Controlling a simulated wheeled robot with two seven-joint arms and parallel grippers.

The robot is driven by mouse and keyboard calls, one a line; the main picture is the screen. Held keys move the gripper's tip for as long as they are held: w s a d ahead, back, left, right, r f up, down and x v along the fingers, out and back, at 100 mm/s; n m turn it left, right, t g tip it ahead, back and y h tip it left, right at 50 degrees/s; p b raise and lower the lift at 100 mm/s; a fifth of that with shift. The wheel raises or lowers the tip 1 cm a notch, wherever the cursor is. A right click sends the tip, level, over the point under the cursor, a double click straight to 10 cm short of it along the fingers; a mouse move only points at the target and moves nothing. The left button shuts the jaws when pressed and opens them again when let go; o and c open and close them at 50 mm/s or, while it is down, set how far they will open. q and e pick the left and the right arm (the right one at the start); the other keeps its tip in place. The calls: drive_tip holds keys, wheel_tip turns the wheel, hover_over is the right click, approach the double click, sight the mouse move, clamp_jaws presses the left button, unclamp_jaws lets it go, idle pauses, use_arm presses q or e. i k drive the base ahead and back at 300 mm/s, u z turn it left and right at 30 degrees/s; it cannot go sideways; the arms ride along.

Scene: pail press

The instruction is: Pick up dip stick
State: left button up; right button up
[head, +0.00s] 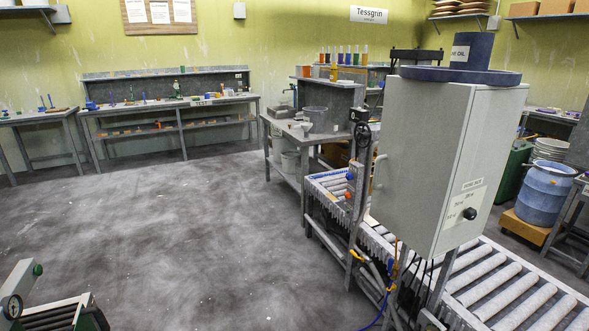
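I cannot make out a dip stick for certain in the head view. Small upright items stand on the long bench (175,104) at the back wall and on the bench at the far left (38,116), but they are too small to tell apart. Neither of my grippers is in view.
A grey cabinet (420,160) stands beside a roller conveyor (500,285) on the right. A blue drum (544,192) stands far right. The middle floor is clear.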

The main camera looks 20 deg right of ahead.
sight(333, 174)
drive_tip(key=i, duration=1.8)
drive_tip(key=z, duration=1.1)
drive_tip(key=i, duration=0.95)
drive_tip(key=z, duration=0.45)
